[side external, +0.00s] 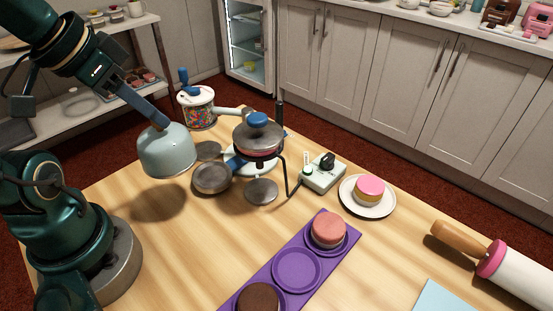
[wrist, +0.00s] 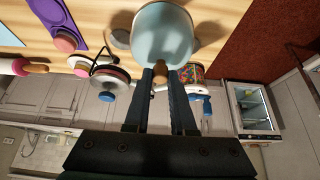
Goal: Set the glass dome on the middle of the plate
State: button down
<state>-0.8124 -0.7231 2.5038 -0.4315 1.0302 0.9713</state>
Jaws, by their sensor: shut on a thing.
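The glass dome (side external: 166,155) is pale blue-grey and rounded, and hangs above the left part of the wooden table, its shadow on the wood below. My gripper (side external: 160,122) is shut on its top knob. In the wrist view the dome (wrist: 162,32) is ahead of the fingers, with the brownish knob (wrist: 159,76) between the fingertips. A white plate (side external: 349,207) lies on the table to the right of the dome, well apart from it. A small pink-topped cake (side external: 369,190) stands on the plate.
A turntable device with a blue-knobbed grey disc (side external: 257,132) and round metal pans (side external: 211,179) stands between dome and plate. A control box (side external: 323,174), sprinkle jar (side external: 197,108), purple tray (side external: 297,270) with cakes and rolling pin (side external: 497,262) are around.

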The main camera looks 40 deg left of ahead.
jog(key=shift+a+r, duration=0.35)
jog(key=shift+a, duration=0.25)
jog(key=shift+w+r, duration=0.2)
jog(key=shift+r, duration=0.25)
jog(key=w+d+r+m+h, duration=0.1)
jog(key=w+d+r+m, duration=0.25)
jog(key=w+d, duration=0.3)
jog(key=w+d+r+m+h, duration=0.2)
jog(key=w+d+r, duration=0.3)
jog(key=w, duration=0.2)
jog(key=w+d+f+m+g+h, duration=0.1)
jog(key=w+d+f+m+g, duration=0.15)
jog(key=w, duration=0.55)
jog(key=shift+m+t, duration=0.35)
jog(key=shift+m, duration=0.15)
jog(key=shift+w+d+f, duration=0.5)
jog(key=shift+d+f, duration=1.65)
jog(key=shift+f, duration=0.65)
jog(key=shift+w+d+f, duration=0.45)
jog(key=shift+d+f, duration=1.7)
jog(key=shift+f, duration=0.7)
jog(key=shift+w+d+f, duration=0.5)
jog(key=shift+d+f, duration=1.65)
jog(key=shift+f, duration=0.65)
